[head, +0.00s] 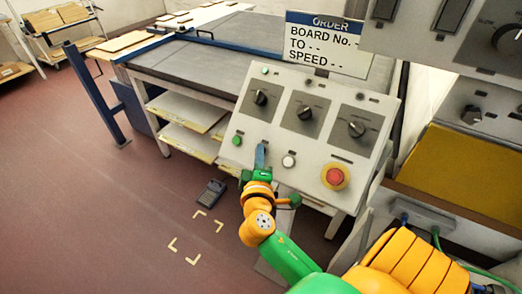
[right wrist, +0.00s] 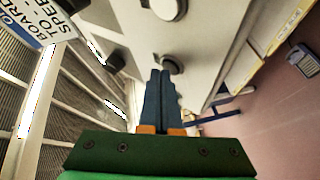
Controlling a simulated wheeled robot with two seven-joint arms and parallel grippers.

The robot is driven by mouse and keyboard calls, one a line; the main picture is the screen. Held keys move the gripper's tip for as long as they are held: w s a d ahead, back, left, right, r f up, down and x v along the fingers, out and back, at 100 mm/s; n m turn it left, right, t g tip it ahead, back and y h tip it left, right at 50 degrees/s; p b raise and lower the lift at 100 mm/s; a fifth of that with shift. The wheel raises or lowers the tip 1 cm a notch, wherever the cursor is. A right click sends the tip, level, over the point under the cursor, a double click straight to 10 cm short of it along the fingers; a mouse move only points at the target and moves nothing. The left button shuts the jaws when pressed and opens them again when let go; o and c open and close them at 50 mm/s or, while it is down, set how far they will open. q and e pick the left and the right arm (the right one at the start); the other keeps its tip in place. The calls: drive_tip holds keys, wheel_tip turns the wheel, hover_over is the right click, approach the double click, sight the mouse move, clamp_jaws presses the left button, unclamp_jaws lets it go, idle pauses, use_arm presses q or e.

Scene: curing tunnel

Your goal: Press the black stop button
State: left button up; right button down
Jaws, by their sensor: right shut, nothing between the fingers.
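The sloped grey control panel (head: 268,105) carries a green button (head: 237,140), a white button (head: 288,161) and a red mushroom button on a yellow collar (head: 334,176). No black button shows clearly in the head view; the blue fingers cover the spot between the green and white buttons. My right gripper (head: 260,150) is shut and empty, its fingers in front of that spot. In the right wrist view, the gripper (right wrist: 160,74) points at the panel near a round button (right wrist: 173,66). My left gripper is not in view.
Three black rotary knobs (head: 305,113) sit above the buttons. An order sign (head: 325,42) stands behind the panel. A grey conveyor table (head: 200,65) is at the back. A handheld device (head: 209,193) lies on the red floor, which is open at the left.

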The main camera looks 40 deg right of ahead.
drive_tip(key=shift+d+f, duration=0.15)
idle(0.6)
drive_tip(key=shift+s+a+r+p, duration=0.2)
drive_tip(key=shift+a+r+p, duration=0.2)
drive_tip(key=shift+a+r, duration=0.15)
drive_tip(key=shift+r, duration=0.1)
drive_tip(key=a+r+p, duration=0.1)
drive_tip(key=s+a+r+p, duration=0.1)
drive_tip(key=a+r, duration=0.1)
drive_tip(key=shift+s+a+r+p, duration=0.1)
drive_tip(key=shift+s+r+p, duration=0.1)
drive_tip(key=shift+p, duration=0.15)
idle(0.4)
